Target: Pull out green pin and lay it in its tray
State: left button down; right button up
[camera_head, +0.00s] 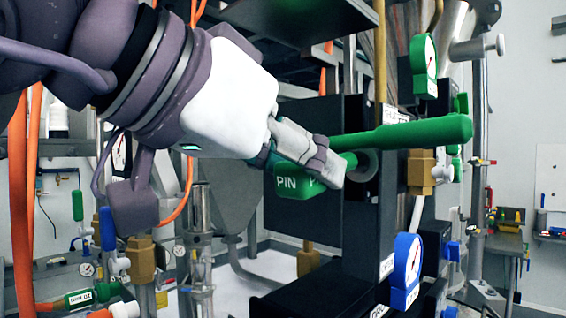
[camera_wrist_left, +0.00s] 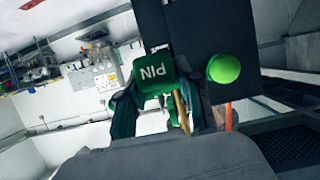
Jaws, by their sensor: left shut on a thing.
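The green pin (camera_head: 291,186) has a block-shaped head with white "PIN" lettering. It is at the dark machine block in the middle of the head view, and its label also shows in the left wrist view (camera_wrist_left: 155,76). My left gripper (camera_head: 325,166) comes in from the upper left and is shut on the pin. In the left wrist view its fingers (camera_wrist_left: 155,108) flank the pin head. The fingers hide part of the pin, so I cannot tell how deep it sits in the machine. I cannot make out the pin's tray. My right gripper is not in view.
A long green handle (camera_head: 420,133) passes close behind the fingers; its round end (camera_wrist_left: 223,68) shows beside the pin in the wrist view. A green gauge (camera_head: 424,66) and a blue gauge (camera_head: 406,270) flank the machine. An orange hose (camera_head: 18,200) hangs at left.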

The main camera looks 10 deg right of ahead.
aim_at(285, 173)
pick_arm(q)
jog(key=shift+s+a, duration=0.95)
jog(key=shift+a, duration=0.3)
jog(key=shift+s+a, duration=0.1)
jog(key=shift+a, duration=0.05)
dwell(0.3)
jog(key=shift+s+a, duration=0.5)
jog(key=shift+a, duration=0.1)
jog(key=s+a, duration=0.2)
jog(key=a, duration=0.1)
jog(key=shift+s+a, duration=0.2)
jog(key=shift+s, duration=0.1)
